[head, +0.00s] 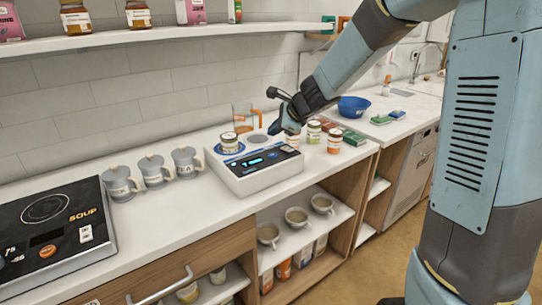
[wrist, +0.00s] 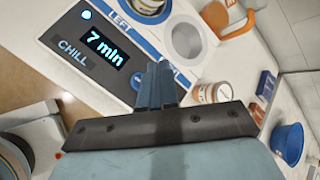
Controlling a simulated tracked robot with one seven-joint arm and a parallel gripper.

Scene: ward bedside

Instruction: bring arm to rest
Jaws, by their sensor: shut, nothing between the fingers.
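My gripper (head: 281,124) is above the right back part of a white chiller unit (head: 278,178) on the counter. In the wrist view my gripper's fingers (wrist: 157,82) are together with nothing between them, over the unit's right edge. The unit's display (wrist: 103,47) reads "7 min" beside the word "CHILL". A jar (head: 229,143) stands on the unit's left spot, marked "LEFT" in the wrist view. The right well (wrist: 187,40) is empty. My arm reaches down from the upper right of the head view.
Jars (head: 334,140) and small boxes (head: 353,137) stand right of the unit, with an orange-handled jug (head: 243,116) behind. Three grey mugs (head: 154,170) and a soup hob (head: 50,225) are left. A blue bowl (head: 353,106) is farther right. A wall shelf (head: 150,37) runs above.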

